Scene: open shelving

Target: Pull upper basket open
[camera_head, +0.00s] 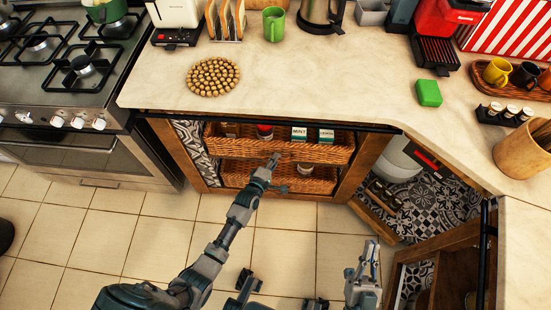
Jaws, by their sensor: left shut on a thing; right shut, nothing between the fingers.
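The upper basket (320,153) is a brown wicker drawer in the open cabinet under the counter. It holds a red-topped jar (265,131) and small boxes (299,133), one labelled mint. Its front sits near the cabinet's front frame. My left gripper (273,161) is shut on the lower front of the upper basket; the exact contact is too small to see. The lower basket (305,184) is just below, partly hidden by my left gripper. My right gripper (370,252) is shut and empty, over the floor at lower right, apart from the baskets.
The counter (310,85) overhangs the baskets and carries a round beaded mat (213,77), a green mug (274,24) and a green block (428,93). The stove (75,70) stands at left. An open corner cabinet (420,205) is at right.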

